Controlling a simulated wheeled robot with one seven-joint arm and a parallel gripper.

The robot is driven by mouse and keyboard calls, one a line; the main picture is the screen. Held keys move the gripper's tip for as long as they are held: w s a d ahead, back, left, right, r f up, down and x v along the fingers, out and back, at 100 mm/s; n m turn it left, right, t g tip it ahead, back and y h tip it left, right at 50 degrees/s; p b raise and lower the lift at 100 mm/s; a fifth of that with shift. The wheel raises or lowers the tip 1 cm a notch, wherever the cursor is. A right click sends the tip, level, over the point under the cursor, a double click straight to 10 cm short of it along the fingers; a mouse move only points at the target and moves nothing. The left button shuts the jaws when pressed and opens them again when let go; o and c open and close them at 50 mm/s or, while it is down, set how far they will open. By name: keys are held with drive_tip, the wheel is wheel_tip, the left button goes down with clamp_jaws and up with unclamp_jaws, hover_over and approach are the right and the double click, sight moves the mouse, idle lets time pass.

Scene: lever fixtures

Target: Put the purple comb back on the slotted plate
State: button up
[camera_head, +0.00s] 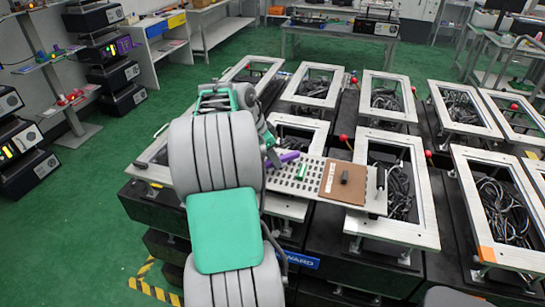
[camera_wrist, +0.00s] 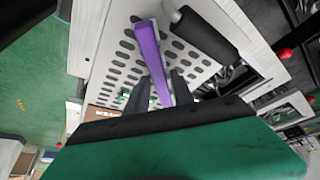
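The purple comb (camera_wrist: 147,45) is a long bar seen over the slotted plate in the wrist view. It also shows in the head view (camera_head: 289,157) at the plate's left end. My gripper (camera_wrist: 159,88) has a dark finger on each side of the comb's near end and appears shut on it. The slotted plate (camera_head: 262,181) is pale with rows of dark oval slots, which also fill much of the wrist view (camera_wrist: 117,66). I cannot tell whether the comb touches the plate. My arm hides part of the plate's left side in the head view.
A black handle (camera_wrist: 204,34) stands close to the comb. Metal frames with cables (camera_head: 400,190) and red knobs surround the plate.

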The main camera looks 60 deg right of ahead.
drive_tip(key=shift+o, duration=0.9)
drive_tip(key=shift+r, duration=0.1)
drive_tip(key=p+v, duration=0.2)
drive_tip(key=v, duration=1)
drive_tip(key=w+a+n+t, duration=0.3)
drive_tip(key=w+a+n, duration=0.6)
drive_tip(key=a, duration=0.4)
drive_tip(key=s+a+f+n+t+y, duration=0.1)
drive_tip(key=a+f+n+y, duration=0.1)
drive_tip(key=a+n, duration=0.6)
drive_tip(key=s+a+f+n+t+y, duration=0.1)
drive_tip(key=a+f+n, duration=0.4)
drive_tip(key=a, duration=1.8)
drive_tip(key=n+t, duration=0.1)
drive_tip(key=n, duration=0.2)
drive_tip(key=shift+s+a+f+t+y, duration=0.15)
drive_tip(key=shift+f+t+y, duration=0.15)
drive_tip(key=shift+y, duration=0.1)
